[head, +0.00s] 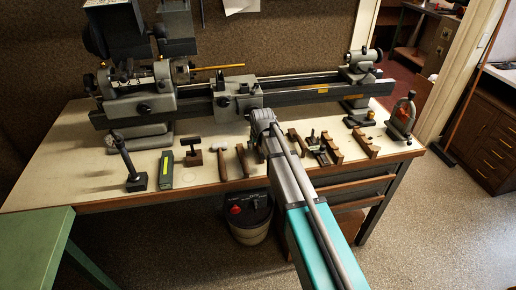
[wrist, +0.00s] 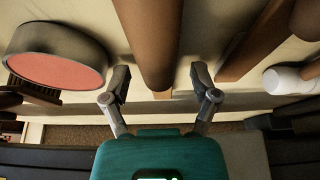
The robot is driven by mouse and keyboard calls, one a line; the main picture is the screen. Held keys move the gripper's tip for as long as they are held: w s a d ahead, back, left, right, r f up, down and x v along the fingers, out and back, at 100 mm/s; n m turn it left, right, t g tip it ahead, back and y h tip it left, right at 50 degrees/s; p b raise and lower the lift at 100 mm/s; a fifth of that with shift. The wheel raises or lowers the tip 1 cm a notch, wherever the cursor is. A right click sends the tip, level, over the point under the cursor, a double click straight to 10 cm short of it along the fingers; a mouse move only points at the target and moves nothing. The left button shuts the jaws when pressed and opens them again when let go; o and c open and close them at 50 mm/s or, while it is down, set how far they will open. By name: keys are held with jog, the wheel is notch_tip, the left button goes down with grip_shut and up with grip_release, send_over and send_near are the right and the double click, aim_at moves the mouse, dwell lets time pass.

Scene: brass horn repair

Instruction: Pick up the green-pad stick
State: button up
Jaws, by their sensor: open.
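My gripper (head: 262,122) is over the bench, low among the hand tools, and its tips are partly hidden by my own arm in the head view. In the wrist view its two fingers (wrist: 161,82) stand apart. A brown round stick (wrist: 147,40) runs down from the top edge and ends between the fingers; they are not closed on it. I see no green pad on this stick; its other end is out of frame. In the head view a dark green bar with a yellow strip (head: 166,168) lies further left on the bench. I cannot tell which is the green-pad stick.
A lathe (head: 240,97) fills the back of the bench (head: 85,180). A round piece with a pink face (wrist: 58,70) is left of the stick, and a white-tipped piece (wrist: 285,80) is at right. Wooden blocks (head: 364,143) and hammer-like tools (head: 222,160) lie nearby.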

dwell(0.3)
grip_shut()
dwell(0.3)
jog(key=shift+r, duration=0.15)
notch_tip(320, 180, up, 3)
jog(key=p, duration=0.2)
jog(key=shift+f+p, duration=0.2)
jog(key=shift+p, duration=0.2)
jog(key=s+r+p, duration=0.1)
jog(key=r+p, duration=0.1)
jog(key=s+d+r+p, duration=0.1)
jog(key=s+r+p, duration=0.3)
jog(key=shift+d+r+p, duration=0.2)
jog(key=shift+r+p, duration=0.15)
jog(key=s+d+r+p, duration=0.2)
jog(key=s+r+p, duration=0.1)
jog(key=s, duration=0.5)
jog(key=shift+s+d+r, duration=0.25)
